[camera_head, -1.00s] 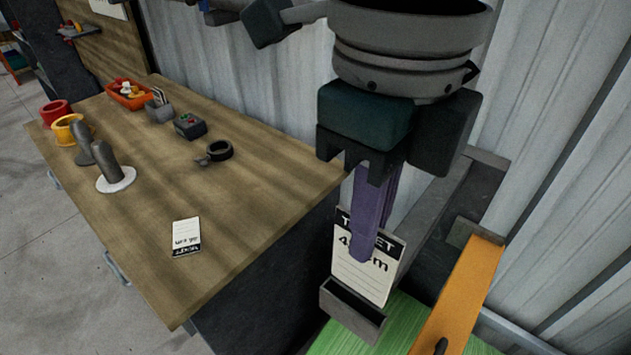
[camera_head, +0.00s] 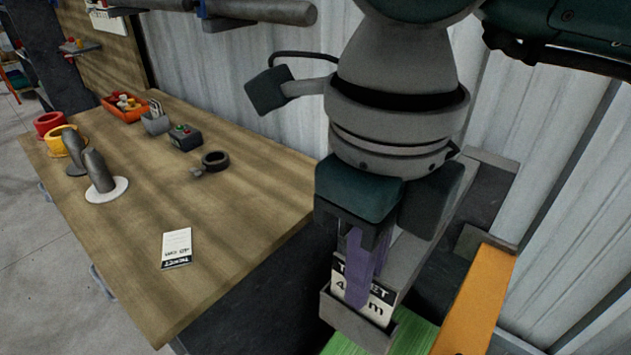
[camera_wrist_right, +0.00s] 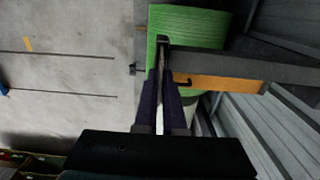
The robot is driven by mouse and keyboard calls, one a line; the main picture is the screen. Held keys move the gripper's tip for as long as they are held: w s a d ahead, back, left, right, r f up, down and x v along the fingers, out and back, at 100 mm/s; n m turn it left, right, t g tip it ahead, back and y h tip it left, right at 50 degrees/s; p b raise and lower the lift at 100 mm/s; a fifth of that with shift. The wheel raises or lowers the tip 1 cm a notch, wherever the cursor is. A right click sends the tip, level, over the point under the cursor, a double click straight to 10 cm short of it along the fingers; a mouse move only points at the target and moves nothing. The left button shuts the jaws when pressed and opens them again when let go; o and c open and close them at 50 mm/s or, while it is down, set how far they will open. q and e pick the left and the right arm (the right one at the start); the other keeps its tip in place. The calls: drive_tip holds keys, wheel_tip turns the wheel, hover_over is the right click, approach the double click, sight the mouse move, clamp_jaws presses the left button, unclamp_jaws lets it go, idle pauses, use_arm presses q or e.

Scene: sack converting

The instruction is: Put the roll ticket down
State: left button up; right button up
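The roll ticket (camera_head: 372,309) is a white card with a black "TARGET"-like header, partly hidden by my fingers. Its lower part is inside a small grey holder (camera_head: 345,326) at the side of the machine. My right gripper (camera_head: 358,296) reaches down from above with its purple fingers at the card's upper part. In the right wrist view the fingers (camera_wrist_right: 160,78) are close together over the grey holder, with the thin card edge hardly visible between them. A second ticket (camera_head: 177,248) lies flat on the wooden bench. My left gripper is not in view.
The wooden bench (camera_head: 235,225) at left carries a black tape ring (camera_head: 215,160), a control box (camera_head: 185,137), an orange tray (camera_head: 125,110) and several other items. A green roll (camera_head: 412,335) and an orange bar (camera_head: 476,300) are beside the holder. A corrugated wall stands behind.

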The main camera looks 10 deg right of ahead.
drive_tip(key=o, duration=0.4)
drive_tip(key=shift+c, duration=0.2)
wheel_tip(320, 180, up, 12)
drive_tip(key=shift+r+b, duration=0.2)
drive_tip(key=shift+b, duration=0.15)
